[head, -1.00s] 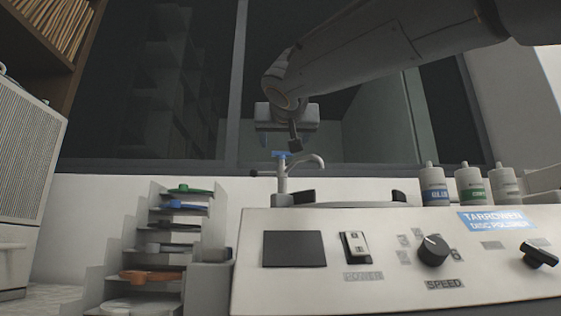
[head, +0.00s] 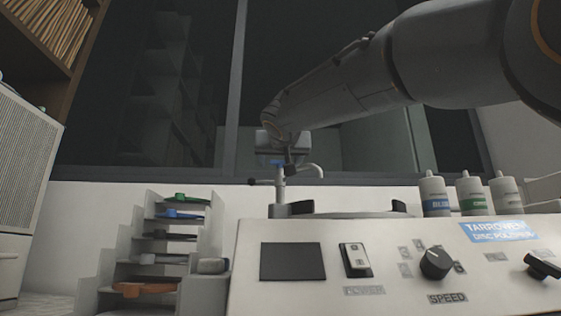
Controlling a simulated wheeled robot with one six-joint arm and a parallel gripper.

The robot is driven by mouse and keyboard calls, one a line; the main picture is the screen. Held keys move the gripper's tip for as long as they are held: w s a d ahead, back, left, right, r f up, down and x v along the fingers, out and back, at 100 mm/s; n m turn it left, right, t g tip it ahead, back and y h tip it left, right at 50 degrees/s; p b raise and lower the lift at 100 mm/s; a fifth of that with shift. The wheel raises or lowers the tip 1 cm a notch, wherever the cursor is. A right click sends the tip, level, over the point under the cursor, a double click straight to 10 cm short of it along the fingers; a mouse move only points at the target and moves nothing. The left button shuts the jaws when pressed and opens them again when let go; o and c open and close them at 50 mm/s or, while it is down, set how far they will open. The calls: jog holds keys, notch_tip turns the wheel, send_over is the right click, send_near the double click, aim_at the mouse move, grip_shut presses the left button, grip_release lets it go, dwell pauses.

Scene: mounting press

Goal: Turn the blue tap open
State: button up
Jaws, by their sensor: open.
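The blue tap handle (head: 275,162) sits on top of a pale upright pipe with a curved spout (head: 313,168), behind the polisher's control panel. Only a small part of the blue handle shows. My gripper (head: 286,165) is open and points down right at the tap's top, overlapping the handle in the picture. I cannot tell whether the fingers touch the handle or how they stand around it.
The disc polisher (head: 390,275) fills the front, with a power switch (head: 355,260) and a speed knob (head: 436,263). Several bottles (head: 472,193) stand at the right. A stepped rack (head: 130,245) with coloured pieces stands at the left. A dark window is behind.

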jog(key=c, duration=1.1)
jog(key=shift+o, duration=0.2)
